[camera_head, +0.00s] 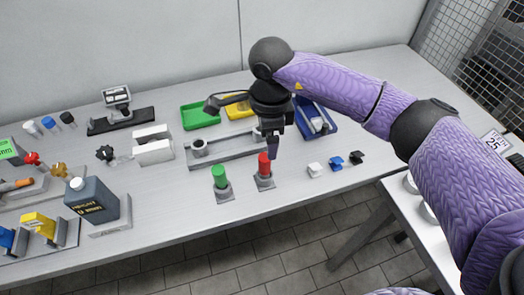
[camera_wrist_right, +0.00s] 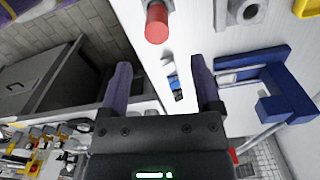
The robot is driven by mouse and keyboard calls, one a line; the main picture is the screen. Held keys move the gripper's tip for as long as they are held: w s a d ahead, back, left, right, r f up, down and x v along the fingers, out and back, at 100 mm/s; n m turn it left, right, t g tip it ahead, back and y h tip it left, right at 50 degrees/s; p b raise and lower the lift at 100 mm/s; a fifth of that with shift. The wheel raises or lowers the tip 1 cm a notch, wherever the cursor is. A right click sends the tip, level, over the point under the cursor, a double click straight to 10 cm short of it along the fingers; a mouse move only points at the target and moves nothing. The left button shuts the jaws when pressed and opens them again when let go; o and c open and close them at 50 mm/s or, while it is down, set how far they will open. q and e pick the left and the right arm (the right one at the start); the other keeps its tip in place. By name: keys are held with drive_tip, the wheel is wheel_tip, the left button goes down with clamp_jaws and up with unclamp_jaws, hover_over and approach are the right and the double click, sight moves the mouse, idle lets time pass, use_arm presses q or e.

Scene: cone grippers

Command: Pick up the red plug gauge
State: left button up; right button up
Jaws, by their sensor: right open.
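The red plug gauge (camera_head: 263,164) stands upright in a small grey holder (camera_head: 265,183) near the front edge of the table. It also shows in the right wrist view (camera_wrist_right: 157,24), at the top beyond my fingertips. My right gripper (camera_head: 272,150) points down beside the red gauge, and in the head view its fingers overlap the gauge's right side. In the right wrist view my two purple fingers (camera_wrist_right: 158,66) are spread apart with nothing between them. I cannot tell whether a finger touches the gauge. My left gripper is out of view.
A green plug gauge (camera_head: 219,177) stands in its own holder just left. Small white, blue and black pieces (camera_head: 336,163) lie to the right. A grey fixture (camera_head: 225,152), a green tray (camera_head: 200,116) and a blue tray (camera_head: 318,120) are behind.

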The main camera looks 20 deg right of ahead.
sight(265, 157)
drive_tip(key=f, duration=0.3)
drive_tip(key=f+b, duration=0.1)
drive_tip(key=f, duration=0.5)
drive_tip(key=shift+s+a+b, duration=0.1)
drive_tip(key=shift+a+b, duration=0.3)
clamp_jaws()
